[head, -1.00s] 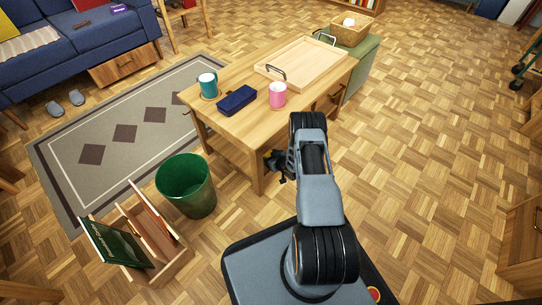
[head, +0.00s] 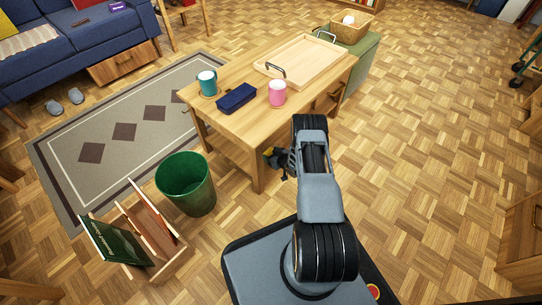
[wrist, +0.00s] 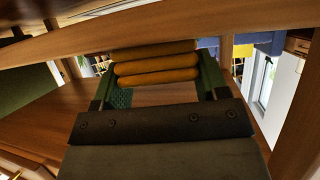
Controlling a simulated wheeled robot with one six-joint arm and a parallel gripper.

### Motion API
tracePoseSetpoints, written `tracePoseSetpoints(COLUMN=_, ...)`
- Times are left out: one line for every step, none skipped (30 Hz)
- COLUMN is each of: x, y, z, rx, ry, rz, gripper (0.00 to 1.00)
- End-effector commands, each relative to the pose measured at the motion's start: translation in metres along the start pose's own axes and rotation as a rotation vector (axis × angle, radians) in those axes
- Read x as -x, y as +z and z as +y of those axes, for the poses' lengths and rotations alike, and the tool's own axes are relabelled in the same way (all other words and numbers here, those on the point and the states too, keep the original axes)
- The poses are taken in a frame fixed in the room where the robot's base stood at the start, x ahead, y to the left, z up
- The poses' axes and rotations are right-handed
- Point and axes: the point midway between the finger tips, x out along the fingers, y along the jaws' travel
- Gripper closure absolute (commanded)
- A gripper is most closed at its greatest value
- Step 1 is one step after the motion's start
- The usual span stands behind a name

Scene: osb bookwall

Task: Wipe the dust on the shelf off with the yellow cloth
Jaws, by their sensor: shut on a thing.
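The yellow cloth (wrist: 155,63) is a folded, orange-yellow roll in the wrist view. My gripper (wrist: 157,78) is shut on it, with a green finger at each side. Around it is a brown wooden surface, probably the shelf (wrist: 45,122); I cannot tell whether the cloth touches it. In the head view my gripper (head: 273,158) is low at the near end of the wooden coffee table (head: 232,122), mostly hidden by my arm, with a speck of yellow at it. No dust can be made out in either view.
A wooden beam (wrist: 130,32) crosses above the cloth. On the table are a teal mug (head: 207,84), a navy case (head: 236,98), a pink mug (head: 277,93) and a tray (head: 303,62). A green bin (head: 186,185) stands left. Floor on the right is open.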

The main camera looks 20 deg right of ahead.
Motion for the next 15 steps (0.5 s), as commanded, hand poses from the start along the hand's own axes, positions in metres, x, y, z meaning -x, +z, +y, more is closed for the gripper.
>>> tracePoseSetpoints(x=0.0, y=0.0, z=0.005, rx=0.0, ry=0.003, rz=0.0, gripper=0.74)
tracePoseSetpoints(x=-0.001, y=-0.001, z=0.008, rx=0.0, ry=0.003, rz=0.0, gripper=0.74)
tracePoseSetpoints(x=-0.001, y=-0.001, z=0.01, rx=0.001, ry=0.002, rz=0.0, gripper=0.74)
tracePoseSetpoints(x=-0.001, y=-0.001, z=0.012, rx=0.0, ry=0.001, rz=-0.001, gripper=0.74)
tracePoseSetpoints(x=-0.002, y=-0.001, z=0.014, rx=-0.001, ry=0.001, rz=-0.001, gripper=0.74)
tracePoseSetpoints(x=-0.002, y=-0.001, z=0.016, rx=-0.001, ry=0.001, rz=-0.001, gripper=0.74)
tracePoseSetpoints(x=-0.002, y=-0.002, z=0.017, rx=0.0, ry=0.001, rz=-0.001, gripper=0.74)
tracePoseSetpoints(x=-0.002, y=-0.002, z=0.018, rx=0.0, ry=0.001, rz=0.0, gripper=0.74)
tracePoseSetpoints(x=-0.002, y=-0.002, z=0.019, rx=0.0, ry=0.001, rz=-0.001, gripper=0.74)
tracePoseSetpoints(x=-0.002, y=-0.002, z=0.02, rx=0.0, ry=0.001, rz=-0.001, gripper=0.74)
tracePoseSetpoints(x=-0.003, y=-0.002, z=0.02, rx=0.0, ry=0.001, rz=-0.001, gripper=0.74)
tracePoseSetpoints(x=-0.003, y=-0.002, z=0.022, rx=0.0, ry=0.001, rz=-0.001, gripper=0.74)
tracePoseSetpoints(x=-0.003, y=-0.002, z=0.024, rx=-0.001, ry=0.001, rz=-0.001, gripper=0.74)
tracePoseSetpoints(x=-0.004, y=-0.002, z=0.026, rx=-0.001, ry=0.002, rz=-0.001, gripper=0.74)
tracePoseSetpoints(x=-0.004, y=-0.002, z=0.029, rx=-0.001, ry=0.002, rz=-0.001, gripper=0.74)
